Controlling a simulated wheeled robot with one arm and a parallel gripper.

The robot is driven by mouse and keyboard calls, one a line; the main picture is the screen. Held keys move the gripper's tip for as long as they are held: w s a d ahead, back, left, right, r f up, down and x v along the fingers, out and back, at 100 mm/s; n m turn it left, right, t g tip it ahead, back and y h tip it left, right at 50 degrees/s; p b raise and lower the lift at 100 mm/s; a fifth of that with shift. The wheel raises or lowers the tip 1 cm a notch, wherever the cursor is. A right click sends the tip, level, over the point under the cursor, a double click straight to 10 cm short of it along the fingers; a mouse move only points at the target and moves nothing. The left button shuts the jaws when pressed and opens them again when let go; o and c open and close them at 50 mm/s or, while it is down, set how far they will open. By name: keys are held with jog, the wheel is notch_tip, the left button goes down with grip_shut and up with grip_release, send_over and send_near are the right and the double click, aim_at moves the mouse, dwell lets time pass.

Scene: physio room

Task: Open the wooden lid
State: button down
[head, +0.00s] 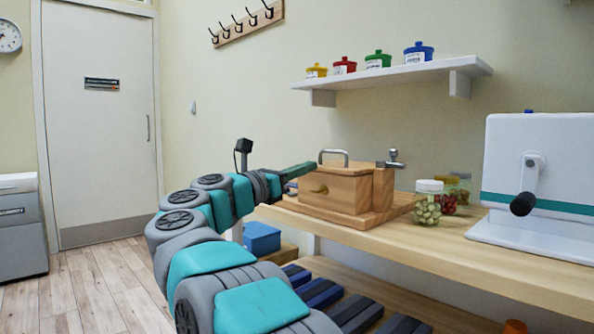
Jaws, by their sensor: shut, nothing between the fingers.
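The wooden lid (345,171) lies flat and looks closed on a small wooden box (335,196), which stands on a wooden base on the bench. A metal loop handle (333,153) stands up on the lid. A wooden peg (318,189) sticks out of the box's front. To the right is a taller wooden block (383,188) with a metal fitting (391,160) on top. My gripper (301,170) is shut and empty, just left of the box at about lid height. I cannot tell whether its tips touch the box.
On the wooden bench (450,255), right of the box, stand glass jars (428,204) and a white cranked device (540,180). A white shelf (400,74) with several coloured pots is above. A blue box (262,238) and dark bars (355,312) sit lower down.

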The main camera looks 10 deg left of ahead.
aim_at(323, 167)
jog(key=x, duration=0.5)
jog(key=shift+w+d+r, duration=0.1)
jog(key=shift+w+d, duration=0.1)
jog(key=shift+w, duration=0.15)
jog(key=shift+r+p, duration=0.15)
jog(key=shift+p, duration=0.15)
jog(key=shift+d+r+g+y+p, duration=0.1)
jog(key=shift+r+g+y+p, duration=0.2)
jog(key=shift+r+p, duration=0.35)
